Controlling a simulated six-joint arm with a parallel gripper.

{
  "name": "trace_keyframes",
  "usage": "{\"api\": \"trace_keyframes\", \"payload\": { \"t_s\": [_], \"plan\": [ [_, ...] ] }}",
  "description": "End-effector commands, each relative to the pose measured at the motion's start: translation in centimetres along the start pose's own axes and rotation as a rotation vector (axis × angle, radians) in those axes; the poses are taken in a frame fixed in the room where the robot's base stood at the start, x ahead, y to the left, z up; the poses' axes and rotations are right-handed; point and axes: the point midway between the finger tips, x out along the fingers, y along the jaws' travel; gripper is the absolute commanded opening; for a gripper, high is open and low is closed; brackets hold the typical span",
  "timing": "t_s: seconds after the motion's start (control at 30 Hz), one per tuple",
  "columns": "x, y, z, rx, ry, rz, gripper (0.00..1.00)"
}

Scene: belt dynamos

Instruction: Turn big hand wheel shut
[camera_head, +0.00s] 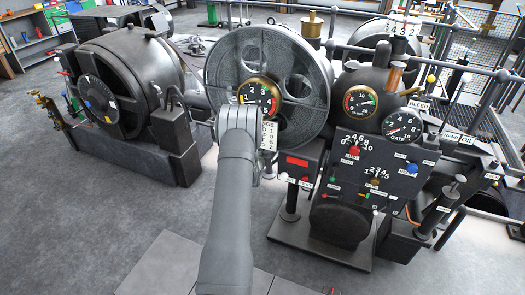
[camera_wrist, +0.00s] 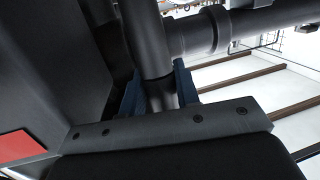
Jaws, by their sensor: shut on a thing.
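A large grey wheel (camera_head: 312,72) with round holes stands upright at the middle of the head view, behind a brass-rimmed gauge (camera_head: 258,96); I cannot tell whether it is the big hand wheel. My arm reaches up in front of it and hides part of it and my gripper's fingers. In the wrist view my gripper (camera_wrist: 158,88) has its blue fingers on either side of a dark round bar (camera_wrist: 148,42) and is shut on it. The bar meets a thicker crosswise pipe. I cannot tell whether the bar belongs to the wheel.
A black control panel (camera_head: 350,178) with gauges and small knobs stands right of my arm. A box with a red plate (camera_head: 297,162) is close beside it. A black dynamo (camera_head: 125,95) stands at left. Grey floor (camera_head: 110,225) is clear in front.

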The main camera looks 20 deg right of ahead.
Motion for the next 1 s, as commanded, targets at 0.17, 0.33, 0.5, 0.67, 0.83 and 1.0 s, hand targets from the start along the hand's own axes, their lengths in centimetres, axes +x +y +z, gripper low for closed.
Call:
{"api": "trace_keyframes", "payload": {
  "t_s": [0.17, 0.33, 0.5, 0.67, 0.83, 1.0],
  "plan": [
    [0.1, 0.0, -0.3, 0.000, 0.007, 0.001, 0.00],
    [0.1, 0.0, -0.2, 0.000, 0.006, 0.000, 0.50],
    [0.0, 0.0, -0.1, 0.000, 0.004, 0.000, 0.50],
    [-0.3, 0.0, -0.1, 0.000, 0.003, 0.000, 0.50],
    [-2.3, -0.1, -0.1, -0.001, 0.002, -0.001, 0.50],
    [-5.7, 0.0, -0.1, 0.000, 0.001, -0.001, 0.50]
  ]
}}
